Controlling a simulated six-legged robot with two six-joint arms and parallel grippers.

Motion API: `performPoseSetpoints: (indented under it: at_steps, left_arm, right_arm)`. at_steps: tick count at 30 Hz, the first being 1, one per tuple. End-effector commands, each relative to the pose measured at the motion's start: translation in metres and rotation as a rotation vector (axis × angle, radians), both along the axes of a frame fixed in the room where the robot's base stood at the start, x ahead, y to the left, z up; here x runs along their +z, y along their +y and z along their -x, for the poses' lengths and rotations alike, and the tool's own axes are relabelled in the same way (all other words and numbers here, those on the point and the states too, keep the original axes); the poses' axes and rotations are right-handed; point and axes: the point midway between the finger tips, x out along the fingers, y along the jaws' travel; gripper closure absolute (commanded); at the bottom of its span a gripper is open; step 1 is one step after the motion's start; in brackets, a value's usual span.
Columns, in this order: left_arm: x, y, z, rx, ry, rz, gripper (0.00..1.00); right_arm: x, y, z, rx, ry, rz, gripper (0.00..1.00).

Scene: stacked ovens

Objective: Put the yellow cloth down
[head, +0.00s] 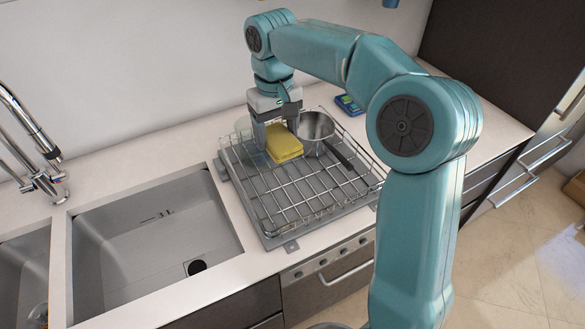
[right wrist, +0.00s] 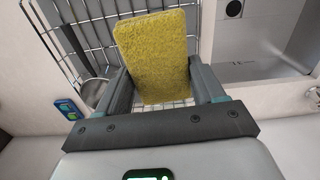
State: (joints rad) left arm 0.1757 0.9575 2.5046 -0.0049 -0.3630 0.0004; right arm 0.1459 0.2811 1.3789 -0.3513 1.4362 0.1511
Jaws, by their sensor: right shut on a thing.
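The yellow cloth (head: 283,143) is a folded, block-like pad at the back of the wire dish rack. In the right wrist view the yellow cloth (right wrist: 155,52) stands between the two fingers over the rack's wires. My right gripper (head: 274,133) points down at the rack and is shut on the cloth; its fingers (right wrist: 165,88) flank the cloth's sides. I cannot tell whether the cloth touches the rack's floor. My left gripper is not in view.
The dish rack (head: 290,208) has a wide bare front part. A metal pan (head: 316,127) sits in it just right of the cloth. A sink (head: 150,235) with a faucet (head: 40,150) lies left. A blue item (head: 348,104) lies behind the rack.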

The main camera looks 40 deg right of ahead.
Motion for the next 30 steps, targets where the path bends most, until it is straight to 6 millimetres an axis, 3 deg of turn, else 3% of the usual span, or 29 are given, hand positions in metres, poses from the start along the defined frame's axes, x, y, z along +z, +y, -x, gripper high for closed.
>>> performPoseSetpoints:
  at_steps: [6,9,22,25,30]
  left_arm:
    - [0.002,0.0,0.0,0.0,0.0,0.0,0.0]
    - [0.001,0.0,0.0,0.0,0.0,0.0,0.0]
    - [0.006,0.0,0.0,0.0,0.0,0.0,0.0]
    - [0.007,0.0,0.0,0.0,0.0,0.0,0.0]
    - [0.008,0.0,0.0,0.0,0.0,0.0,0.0]
  right_arm:
    - [0.005,-0.019,0.009,-0.041,0.0,0.0,0.56]
    - [-0.004,-0.024,0.011,-0.049,0.003,0.0,0.56]
    - [-0.121,-0.024,0.011,-0.049,0.007,-0.002,0.56]
    - [-0.14,-0.023,0.011,-0.051,0.004,-0.001,0.56]
    - [-0.156,-0.022,0.009,-0.049,0.002,-0.001,0.56]
